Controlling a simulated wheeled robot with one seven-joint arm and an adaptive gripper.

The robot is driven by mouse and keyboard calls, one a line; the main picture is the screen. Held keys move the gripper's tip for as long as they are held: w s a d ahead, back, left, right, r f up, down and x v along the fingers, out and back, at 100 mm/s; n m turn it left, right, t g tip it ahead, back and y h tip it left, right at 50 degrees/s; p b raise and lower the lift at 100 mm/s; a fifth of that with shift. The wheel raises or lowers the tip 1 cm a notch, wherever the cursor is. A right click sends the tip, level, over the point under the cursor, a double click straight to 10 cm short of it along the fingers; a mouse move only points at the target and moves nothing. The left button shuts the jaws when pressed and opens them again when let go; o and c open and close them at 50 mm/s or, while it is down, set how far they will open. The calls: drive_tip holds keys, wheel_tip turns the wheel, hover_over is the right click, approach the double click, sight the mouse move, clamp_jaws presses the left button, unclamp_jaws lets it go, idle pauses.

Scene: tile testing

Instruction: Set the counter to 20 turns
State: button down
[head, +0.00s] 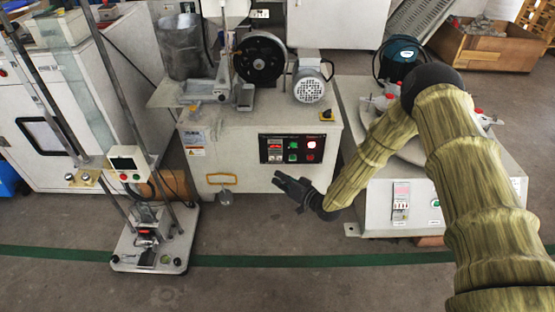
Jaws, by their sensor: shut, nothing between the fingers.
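The counter panel (291,149) is a dark panel on the front of the white machine in the middle. The digits on the display are too small to read. My gripper (282,183) is in front of the machine, a little below the panel. It points left and looks shut and empty. It appears apart from the panel, though the exact gap cannot be told.
A drop-test stand (150,262) with tall rods stands at the left. A yellow handle (222,180) hangs on the machine's front. A second white machine (408,205) is at the right, partly behind my arm. A green line (250,261) crosses the clear floor.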

sight(279, 158)
idle(0.8)
drive_tip(key=s+m+h, duration=0.1)
drive_tip(key=m, duration=0.4)
drive_tip(key=s+r+m+g+h+b, duration=0.1)
drive_tip(key=m, duration=0.4)
drive_tip(key=s+m+h, duration=0.1)
drive_tip(key=m, duration=0.4)
drive_tip(key=shift+s+a+r+g+b, duration=0.3)
drive_tip(key=shift+s+a+r, duration=0.1)
drive_tip(key=w+b, duration=0.3)
drive_tip(key=w, duration=0.6)
drive_tip(key=shift+w, duration=0.15)
idle(0.9)
drive_tip(key=shift+w+b, duration=0.2)
drive_tip(key=shift+b, duration=0.1)
